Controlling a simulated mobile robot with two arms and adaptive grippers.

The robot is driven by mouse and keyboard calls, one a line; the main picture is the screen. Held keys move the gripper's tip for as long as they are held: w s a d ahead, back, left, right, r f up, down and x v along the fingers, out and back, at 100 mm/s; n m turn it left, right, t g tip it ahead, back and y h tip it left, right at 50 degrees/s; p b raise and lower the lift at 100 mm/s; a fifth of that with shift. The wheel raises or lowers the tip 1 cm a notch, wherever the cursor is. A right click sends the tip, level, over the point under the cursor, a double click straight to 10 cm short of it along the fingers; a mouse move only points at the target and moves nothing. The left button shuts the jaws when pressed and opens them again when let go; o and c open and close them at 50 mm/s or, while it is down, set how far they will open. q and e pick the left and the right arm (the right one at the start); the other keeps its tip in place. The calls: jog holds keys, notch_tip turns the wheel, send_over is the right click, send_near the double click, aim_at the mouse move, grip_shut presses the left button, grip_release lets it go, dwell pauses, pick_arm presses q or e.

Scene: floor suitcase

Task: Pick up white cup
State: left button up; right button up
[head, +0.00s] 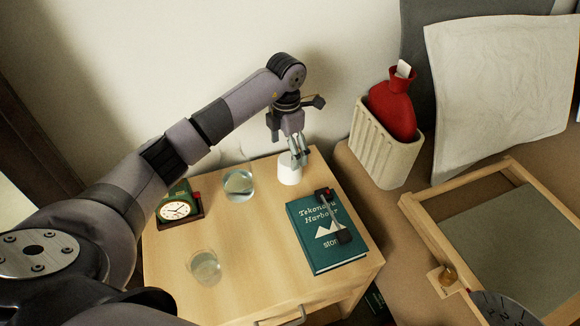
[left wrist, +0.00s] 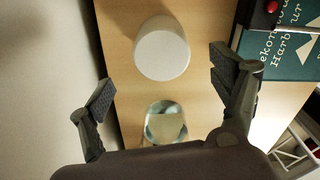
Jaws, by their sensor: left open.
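The white cup (head: 289,171) stands on the small wooden table near its back edge, next to the teal book. In the left wrist view the white cup (left wrist: 161,50) lies ahead of and between the spread fingers, apart from them; its closed pale face is towards the camera. My left gripper (head: 299,150) is just above the cup in the head view, its fingers pointing down and hiding part of the cup's top. In the left wrist view my left gripper (left wrist: 162,92) is open and empty. My right gripper is not in view.
A glass of water (head: 239,184) stands just left of the cup, and another glass (head: 205,267) nearer the front. A green clock (head: 176,209) sits at the left. The teal book (head: 318,250) bears a dark red-tipped object (head: 334,215). The wall is close behind.

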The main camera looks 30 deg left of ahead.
aim_at(288, 160)
pick_arm(q)
jog(key=f, duration=0.4)
jog(key=shift+d+b, duration=0.25)
jog(key=shift+b, duration=0.05)
jog(key=shift+f, duration=0.5)
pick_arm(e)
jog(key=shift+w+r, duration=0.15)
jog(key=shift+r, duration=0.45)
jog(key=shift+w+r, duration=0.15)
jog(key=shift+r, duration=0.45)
pick_arm(q)
jog(key=shift+c, duration=0.3)
jog(key=c, duration=1.2)
